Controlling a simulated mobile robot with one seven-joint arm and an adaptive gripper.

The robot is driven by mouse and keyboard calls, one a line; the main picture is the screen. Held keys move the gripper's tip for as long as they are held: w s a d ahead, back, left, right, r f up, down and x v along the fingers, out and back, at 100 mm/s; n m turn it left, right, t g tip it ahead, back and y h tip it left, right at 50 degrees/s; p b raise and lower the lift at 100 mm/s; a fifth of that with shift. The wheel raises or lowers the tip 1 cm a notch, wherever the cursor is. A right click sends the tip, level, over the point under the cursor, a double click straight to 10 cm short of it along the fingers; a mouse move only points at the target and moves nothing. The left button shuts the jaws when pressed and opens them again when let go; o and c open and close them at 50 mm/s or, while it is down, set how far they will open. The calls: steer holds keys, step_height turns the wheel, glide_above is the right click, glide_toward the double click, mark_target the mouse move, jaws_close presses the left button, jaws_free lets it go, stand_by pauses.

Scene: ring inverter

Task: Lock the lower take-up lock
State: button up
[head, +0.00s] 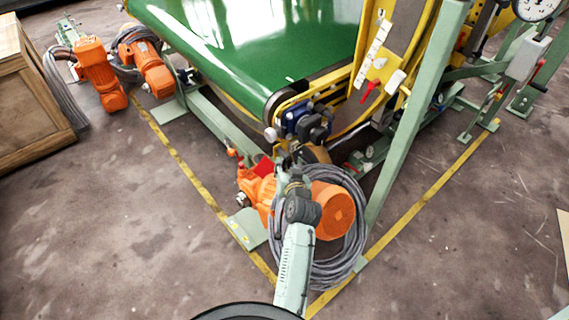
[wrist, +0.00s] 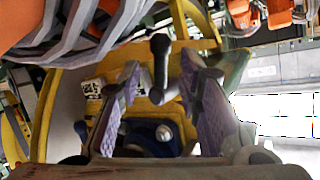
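In the wrist view, my gripper (wrist: 159,66) is open, its two purple-padded fingers standing apart. A dark grey lever with rounded ends (wrist: 160,75) shows in the gap between them; I cannot tell whether either finger touches it. It may be the lower take-up lock, but no readable label confirms this. Behind it is a yellow plate (wrist: 118,75) with a small black-and-white tag. In the head view, my arm reaches up to the conveyor's near corner, by a blue and black block (head: 298,117). My fingers are hard to make out there, and the lever cannot be picked out.
An orange motor (head: 333,209) and a coil of grey cable (head: 346,262) crowd my arm. The green belt (head: 250,45) lies behind, with a pale green post (head: 405,130) to the right. A red handle (head: 370,90) sits higher on the yellow frame. The front floor is clear.

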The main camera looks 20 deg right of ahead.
steer(key=shift+x, duration=0.95)
jaws_close()
